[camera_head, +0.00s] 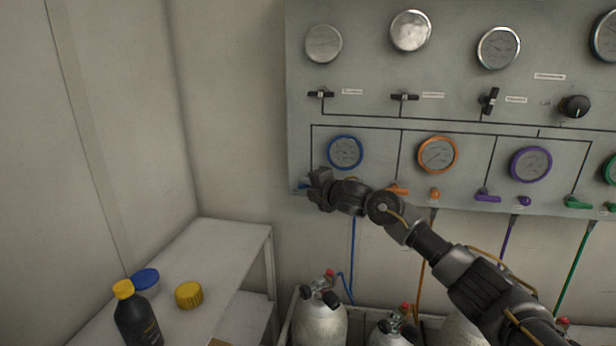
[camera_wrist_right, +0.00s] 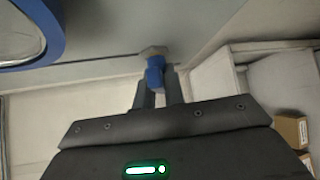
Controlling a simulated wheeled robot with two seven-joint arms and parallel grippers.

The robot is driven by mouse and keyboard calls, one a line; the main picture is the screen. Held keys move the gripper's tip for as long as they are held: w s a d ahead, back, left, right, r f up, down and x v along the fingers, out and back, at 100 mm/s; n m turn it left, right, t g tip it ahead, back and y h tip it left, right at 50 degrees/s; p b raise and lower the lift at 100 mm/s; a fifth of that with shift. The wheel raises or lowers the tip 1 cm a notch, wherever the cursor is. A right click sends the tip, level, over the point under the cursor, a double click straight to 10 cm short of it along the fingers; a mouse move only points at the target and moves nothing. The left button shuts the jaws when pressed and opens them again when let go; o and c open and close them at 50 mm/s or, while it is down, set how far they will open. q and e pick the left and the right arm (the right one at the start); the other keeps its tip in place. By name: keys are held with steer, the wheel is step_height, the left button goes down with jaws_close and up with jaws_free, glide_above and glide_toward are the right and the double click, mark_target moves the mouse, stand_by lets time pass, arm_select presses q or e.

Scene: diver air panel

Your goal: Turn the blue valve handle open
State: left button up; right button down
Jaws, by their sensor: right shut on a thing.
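The blue valve handle (camera_wrist_right: 155,76) sits between the two fingers of my right gripper (camera_wrist_right: 158,90) in the right wrist view. The gripper is shut on it. In the head view my right gripper (camera_head: 316,188) is at the panel's lower left, under the blue-rimmed gauge (camera_head: 345,152). It covers most of the handle there; only a small blue bit (camera_head: 303,186) shows at its left. How far the handle is turned cannot be told. My left gripper is not in view.
The grey panel (camera_head: 370,70) carries several gauges and black valves. The orange handle (camera_head: 398,189) is close beside my right wrist; the purple handle (camera_head: 487,198) is farther right. Gas cylinders (camera_head: 320,325) stand below. A white table (camera_head: 225,250) holds a dark bottle (camera_head: 137,320) and lids.

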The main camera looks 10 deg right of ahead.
steer(key=n+g+h+p, duration=0.1)
steer(key=p, duration=0.2)
steer(key=shift+r+n+h, duration=0.3)
steer(key=shift+r, duration=0.1)
steer(key=n+g+h+p, duration=0.1)
steer(key=g+h+p, duration=0.1)
steer(key=p, duration=0.1)
steer(key=shift+n+p, duration=0.35)
steer(key=shift+n, duration=0.05)
steer(key=shift+f+n+g+h+p, duration=0.2)
steer(key=shift+n+g+h+p, duration=0.5)
steer(key=shift+h+p, duration=0.5)
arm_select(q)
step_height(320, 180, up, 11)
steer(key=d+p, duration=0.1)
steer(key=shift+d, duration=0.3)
arm_select(e)
steer(key=shift+f+n+g+h, duration=0.15)
steer(key=shift+n+g+h, duration=0.35)
steer(key=shift+h, duration=0.5)
steer(key=c, duration=1.5)
jaws_free()
